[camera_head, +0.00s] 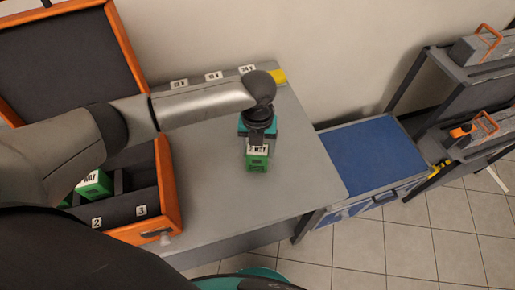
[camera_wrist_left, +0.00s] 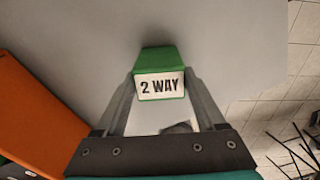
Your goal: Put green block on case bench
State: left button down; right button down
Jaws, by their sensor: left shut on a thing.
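The green block (camera_head: 257,162) has a white "2 WAY" label. My left gripper (camera_head: 259,142) points down and is shut on it. In the left wrist view the green block (camera_wrist_left: 160,60) sits between the two fingertips. It is over the grey top of the case bench (camera_head: 215,200), right of the open case; I cannot tell whether it touches the surface. My right gripper is not in view.
The open orange-edged case (camera_head: 172,190) stands on the bench's left side, with another green block (camera_head: 93,184) in a compartment. Tags (camera_head: 213,76) and a yellow item (camera_head: 278,76) lie at the back. A lower blue-topped unit (camera_head: 372,155) and grey shelving (camera_head: 470,75) stand right.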

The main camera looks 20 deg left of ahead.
pick_arm(q)
jog(key=shift+r, duration=0.1)
grip_release()
jog(key=shift+f, duration=0.2)
notch_tip(320, 180, up, 12)
jog(key=p, duration=0.2)
jog(key=shift+r, duration=0.2)
